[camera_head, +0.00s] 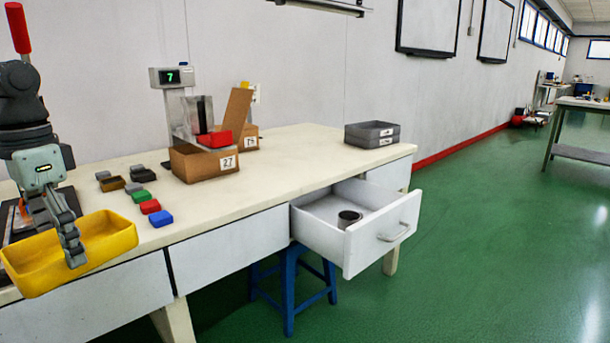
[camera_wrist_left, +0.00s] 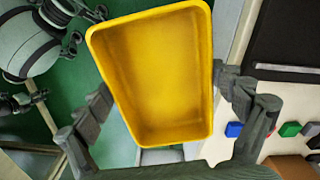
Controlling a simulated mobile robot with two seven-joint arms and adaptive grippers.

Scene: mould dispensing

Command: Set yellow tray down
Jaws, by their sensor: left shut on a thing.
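The yellow tray (camera_head: 110,237) is at the lower left in the head view, at the front left edge of the table. My left gripper (camera_head: 62,238) comes down from above and is shut on it, one finger lying across its near side. In the left wrist view the tray (camera_wrist_left: 155,75) is empty, with my gripper's fingers (camera_wrist_left: 165,118) on either side. It appears to hang partly over the green floor. Whether its underside touches the table is hidden. My right gripper is out of view.
The white table (camera_head: 240,200) holds small coloured blocks (camera_head: 150,206), a cardboard box marked 27 (camera_head: 205,165), a scale display (camera_head: 172,77) and stacked grey trays (camera_head: 372,134). An open drawer (camera_head: 375,245) juts out at the right, above a blue stool (camera_head: 289,290). The table's middle is clear.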

